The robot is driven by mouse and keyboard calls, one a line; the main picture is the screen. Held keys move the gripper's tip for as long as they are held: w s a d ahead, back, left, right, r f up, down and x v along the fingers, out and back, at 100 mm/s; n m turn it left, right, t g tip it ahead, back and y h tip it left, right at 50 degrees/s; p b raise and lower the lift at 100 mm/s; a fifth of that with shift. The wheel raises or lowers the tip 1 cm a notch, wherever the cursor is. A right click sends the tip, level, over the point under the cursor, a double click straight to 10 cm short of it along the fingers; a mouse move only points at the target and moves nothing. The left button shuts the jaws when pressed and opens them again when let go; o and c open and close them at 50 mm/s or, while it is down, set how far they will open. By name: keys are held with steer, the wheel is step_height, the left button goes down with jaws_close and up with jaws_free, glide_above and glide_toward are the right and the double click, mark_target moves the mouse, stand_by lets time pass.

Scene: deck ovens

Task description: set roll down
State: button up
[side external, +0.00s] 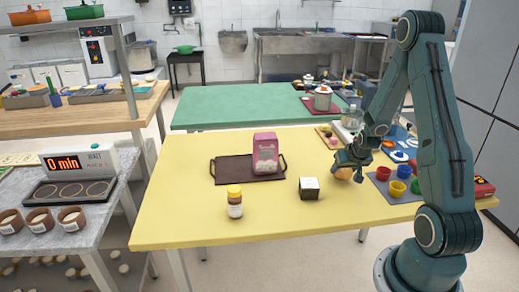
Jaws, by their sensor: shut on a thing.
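My gripper (349,160) points down over the right part of the yellow table (190,216). It is shut on a small tan roll (344,174), which shows just under the jaws. The roll is low, at or close to the tabletop; I cannot tell whether it touches. The jaws hide its upper part.
A black-and-white cube (309,188) stands left of the roll. A yellow-capped bottle (235,201) and a dark tray (231,170) with a pink package (265,154) are further left. Coloured cups (397,188) stand to the right. The table's front middle is clear.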

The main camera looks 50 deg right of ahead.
steer(key=shift+f, duration=0.85)
steer(key=shift+f, duration=0.15)
steer(key=o, duration=0.9)
steer(key=shift+o, duration=0.2)
steer(key=shift+s+a+r, duration=0.15)
steer(key=shift+r, duration=0.45)
steer(key=v, duration=1.1)
